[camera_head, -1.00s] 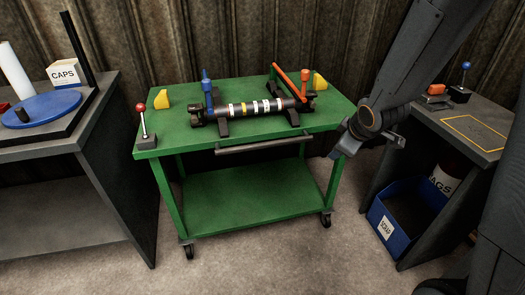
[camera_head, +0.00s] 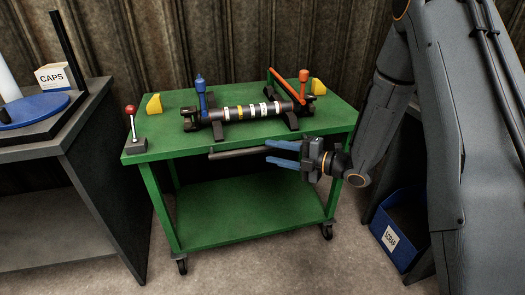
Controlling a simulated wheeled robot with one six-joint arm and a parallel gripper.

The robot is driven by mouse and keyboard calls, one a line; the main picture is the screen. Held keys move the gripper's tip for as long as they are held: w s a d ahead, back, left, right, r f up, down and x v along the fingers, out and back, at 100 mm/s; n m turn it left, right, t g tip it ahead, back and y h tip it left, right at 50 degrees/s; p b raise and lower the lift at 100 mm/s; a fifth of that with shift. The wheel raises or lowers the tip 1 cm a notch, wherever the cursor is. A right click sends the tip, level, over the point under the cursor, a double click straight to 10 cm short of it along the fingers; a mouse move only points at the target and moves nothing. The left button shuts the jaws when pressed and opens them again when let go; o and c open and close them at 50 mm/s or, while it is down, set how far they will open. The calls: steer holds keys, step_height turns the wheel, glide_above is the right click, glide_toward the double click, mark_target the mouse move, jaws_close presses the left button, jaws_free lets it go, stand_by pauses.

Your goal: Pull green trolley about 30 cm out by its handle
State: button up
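The green trolley (camera_head: 240,212) stands on casters between two grey benches, with a lower shelf. Its dark bar handle (camera_head: 238,153) runs along the front edge of the top. My gripper (camera_head: 281,153) has two blue fingers, spread apart and pointing left at the right end of the handle. The handle's right end is hidden by the fingers, and I cannot tell whether they touch it. On the trolley top lies a black driveshaft (camera_head: 240,112) with white and yellow bands, resting on dark supports.
A red-knobbed lever (camera_head: 132,125) stands at the trolley's front left corner. Blue (camera_head: 201,92) and orange (camera_head: 303,85) clamps flank the shaft. The left bench (camera_head: 50,135) holds a CAPS box (camera_head: 54,76). A blue bin (camera_head: 398,228) sits at right, partly behind my arm. Floor before the trolley is clear.

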mark_target(266, 150)
steer(key=x, duration=0.5)
steer(key=shift+d, duration=0.1)
jaws_close()
